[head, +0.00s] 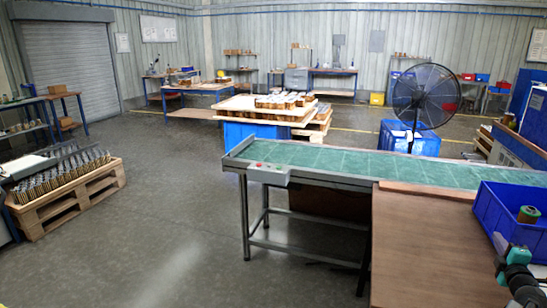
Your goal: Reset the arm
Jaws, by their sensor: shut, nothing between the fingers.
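Part of my arm, dark with teal bands, shows at the lower right edge, beside the blue bin (484,207) on the brown table. No gripper fingers can be made out in the head view. A filter cartridge (528,216) with a green top and an orange-brown body stands in the blue bin. The rest of the bin's inside is partly cut off by the picture edge.
The brown tabletop (420,250) is clear left of the bin. A green conveyor (340,160) runs behind it. A pallet of several cartridges (75,203) stands at left, and a black fan (426,97) stands behind the conveyor. Grey floor (170,190) is open at centre left.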

